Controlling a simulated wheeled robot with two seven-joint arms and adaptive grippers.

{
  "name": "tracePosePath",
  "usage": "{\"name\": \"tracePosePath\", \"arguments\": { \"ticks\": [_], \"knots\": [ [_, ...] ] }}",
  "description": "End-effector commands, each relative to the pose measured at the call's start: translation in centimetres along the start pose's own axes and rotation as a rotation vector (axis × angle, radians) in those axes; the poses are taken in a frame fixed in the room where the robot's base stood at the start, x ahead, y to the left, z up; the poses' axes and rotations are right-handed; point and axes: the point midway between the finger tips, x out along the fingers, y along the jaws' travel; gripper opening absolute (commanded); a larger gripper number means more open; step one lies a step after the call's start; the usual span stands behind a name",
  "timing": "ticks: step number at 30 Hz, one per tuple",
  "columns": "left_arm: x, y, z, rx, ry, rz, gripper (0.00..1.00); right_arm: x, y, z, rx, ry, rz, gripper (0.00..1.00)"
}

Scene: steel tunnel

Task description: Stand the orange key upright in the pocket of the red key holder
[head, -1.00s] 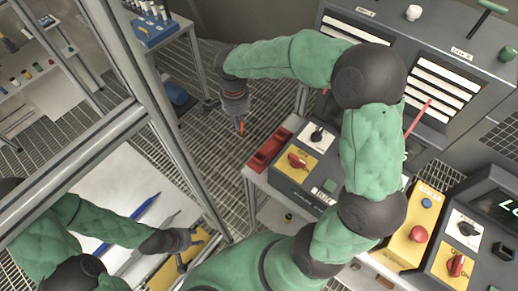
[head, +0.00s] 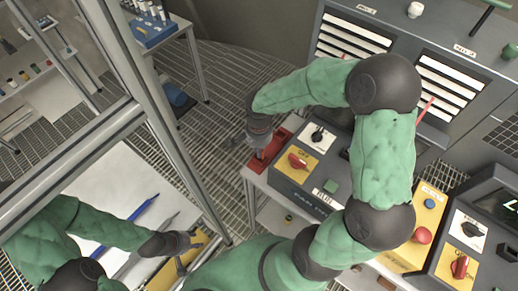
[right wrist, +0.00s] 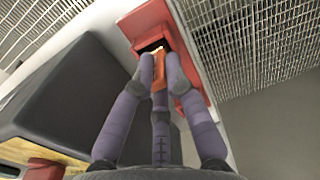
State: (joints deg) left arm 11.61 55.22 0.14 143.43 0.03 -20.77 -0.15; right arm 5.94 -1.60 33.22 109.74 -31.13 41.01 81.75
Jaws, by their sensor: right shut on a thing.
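The red key holder (head: 270,152) sits at the left end of the grey control bench in the head view. In the right wrist view the holder (right wrist: 146,20) has a dark pocket in its top. My right gripper (head: 256,148) is over the holder, and in its wrist view (right wrist: 160,68) its fingers are shut on the orange key (right wrist: 159,88). The key's far end points at the pocket; I cannot tell whether it is inside. My left gripper (head: 190,252) appears open and empty, low at the left behind the frame.
The bench beside the holder carries a panel with a red knob (head: 298,161) and a black switch (head: 318,133). A blue pen-like object (head: 140,213) lies on the white table at left.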

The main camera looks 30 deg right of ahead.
Motion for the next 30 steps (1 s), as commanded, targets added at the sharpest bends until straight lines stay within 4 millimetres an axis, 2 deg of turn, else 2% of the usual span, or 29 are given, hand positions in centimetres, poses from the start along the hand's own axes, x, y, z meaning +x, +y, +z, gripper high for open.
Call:
{"name": "tracePosePath", "arguments": {
  "ticks": [11, 12, 13, 14, 26, 30],
  "knots": [
    [0.4, -0.1, 0.0, 0.000, 0.000, 0.000, 0.40, 0.4, 0.0, 0.0, 0.000, 0.001, -0.001, 0.00],
    [0.3, -0.1, 0.0, 0.000, 0.000, 0.000, 0.40, 0.3, 0.0, 0.0, 0.000, 0.001, -0.001, 0.25],
    [0.3, -0.1, 0.0, 0.000, 0.000, 0.000, 0.40, 0.3, 0.0, 0.0, 0.000, 0.001, -0.001, 0.34],
    [0.3, -0.1, 0.0, 0.000, 0.000, 0.000, 0.40, 0.2, 0.0, 0.0, 0.000, 0.001, -0.001, 0.38],
    [0.0, 0.0, 0.0, 0.000, 0.000, 0.000, 0.40, -0.1, 0.0, 0.0, 0.000, 0.001, -0.001, 0.38],
    [-0.3, 0.1, 0.0, 0.000, 0.000, 0.000, 0.40, -1.6, -0.1, -0.1, 0.001, 0.004, -0.004, 0.38]
  ]
}}
